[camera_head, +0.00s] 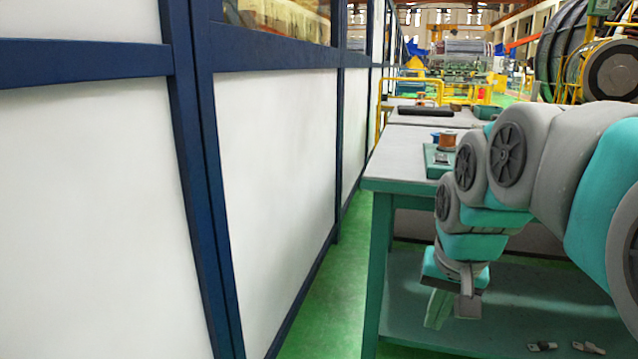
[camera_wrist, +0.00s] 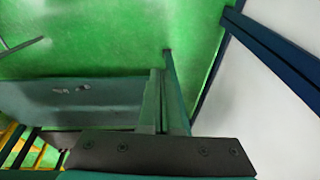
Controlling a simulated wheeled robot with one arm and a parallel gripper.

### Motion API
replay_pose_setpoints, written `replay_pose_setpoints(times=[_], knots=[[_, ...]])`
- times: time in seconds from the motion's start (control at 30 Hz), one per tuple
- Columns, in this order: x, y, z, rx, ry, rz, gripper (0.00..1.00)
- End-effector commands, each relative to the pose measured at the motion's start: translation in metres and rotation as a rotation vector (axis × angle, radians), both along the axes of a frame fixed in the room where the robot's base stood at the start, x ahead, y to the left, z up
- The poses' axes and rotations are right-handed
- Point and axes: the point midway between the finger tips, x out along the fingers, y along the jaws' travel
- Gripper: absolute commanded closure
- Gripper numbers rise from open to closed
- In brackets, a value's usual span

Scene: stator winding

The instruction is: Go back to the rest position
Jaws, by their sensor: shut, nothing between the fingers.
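My gripper (camera_head: 455,305) hangs down at the end of my bent arm in the head view. It is shut and empty, with nothing held at its tips. It is in front of the near workbench (camera_head: 395,172), lower than the grey top and above the green lower shelf (camera_head: 415,315). The wrist view looks down past the bench's green leg to the green floor (camera_wrist: 110,40). The lower shelf shows there too (camera_wrist: 40,100).
A copper-coloured spool (camera_head: 448,141) stands on the bench top, partly behind my arm. Small metal pieces (camera_head: 543,346) lie on the lower shelf. A white-panelled wall (camera_head: 275,160) with blue frames runs along the left. A strip of green floor (camera_head: 335,300) between wall and bench is clear.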

Motion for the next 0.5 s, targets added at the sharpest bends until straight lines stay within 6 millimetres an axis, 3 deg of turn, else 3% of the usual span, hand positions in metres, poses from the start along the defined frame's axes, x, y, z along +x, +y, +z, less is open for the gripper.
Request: replay_pose_setpoints(times=[0.1,0.3,0.5], knots=[[-0.055,0.014,-0.043,-0.016,0.107,0.097,1.00],[-0.144,0.026,-0.104,-0.028,0.269,0.241,1.00],[-0.200,0.029,-0.137,-0.025,0.367,0.325,1.00]])
